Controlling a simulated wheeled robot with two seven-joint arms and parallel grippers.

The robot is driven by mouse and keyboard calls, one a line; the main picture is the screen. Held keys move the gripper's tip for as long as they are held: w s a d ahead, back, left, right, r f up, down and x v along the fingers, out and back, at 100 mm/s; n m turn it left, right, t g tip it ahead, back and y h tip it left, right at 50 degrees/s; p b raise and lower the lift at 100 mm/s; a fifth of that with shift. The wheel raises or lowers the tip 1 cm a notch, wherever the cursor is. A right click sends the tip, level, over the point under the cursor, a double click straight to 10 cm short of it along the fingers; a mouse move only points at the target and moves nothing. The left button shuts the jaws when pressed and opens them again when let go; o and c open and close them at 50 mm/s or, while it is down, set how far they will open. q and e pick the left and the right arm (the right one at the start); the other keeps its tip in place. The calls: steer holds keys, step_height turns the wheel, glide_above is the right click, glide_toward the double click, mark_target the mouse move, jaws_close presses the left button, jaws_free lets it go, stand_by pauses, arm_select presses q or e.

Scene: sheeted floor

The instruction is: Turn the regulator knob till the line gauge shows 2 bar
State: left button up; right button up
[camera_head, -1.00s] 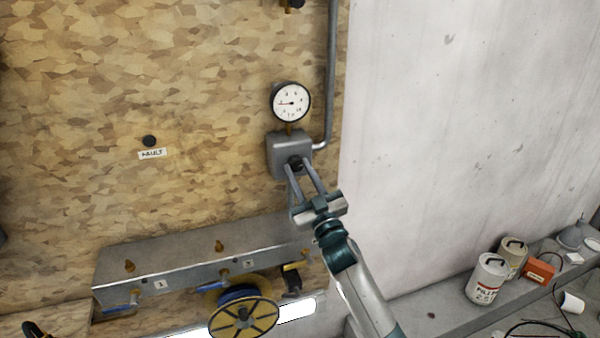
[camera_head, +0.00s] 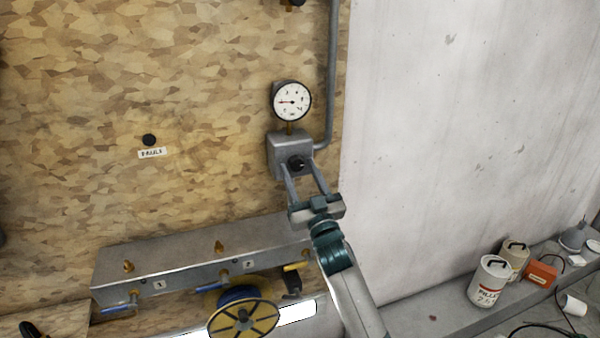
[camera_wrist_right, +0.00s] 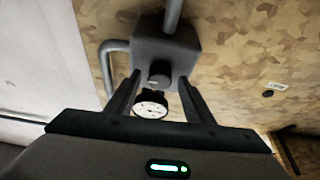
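The regulator is a grey box (camera_head: 290,150) on the board, with a dark round knob (camera_head: 297,164) on its front. The knob also shows in the wrist view (camera_wrist_right: 160,74). The white-faced line gauge (camera_head: 292,101) stands above the box; its needle points roughly left, and its numbers are too small to read surely. It shows between the fingers in the wrist view (camera_wrist_right: 151,105). My right gripper (camera_head: 303,172) is open in front of the knob. Its fingertips are on either side of the knob, with a gap between each finger and it. My left gripper is out of view.
A grey pipe (camera_head: 331,75) runs up beside the gauge. A shelf at right holds cans (camera_head: 489,280) and an orange box (camera_head: 540,273).

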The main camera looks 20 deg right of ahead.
steer(key=shift+s+f, duration=0.3)
steer(key=shift+s, duration=0.15)
steer(key=b+v, duration=0.6)
steer(key=v, duration=1)
steer(key=shift+s, duration=0.2)
steer(key=shift+r, duration=0.1)
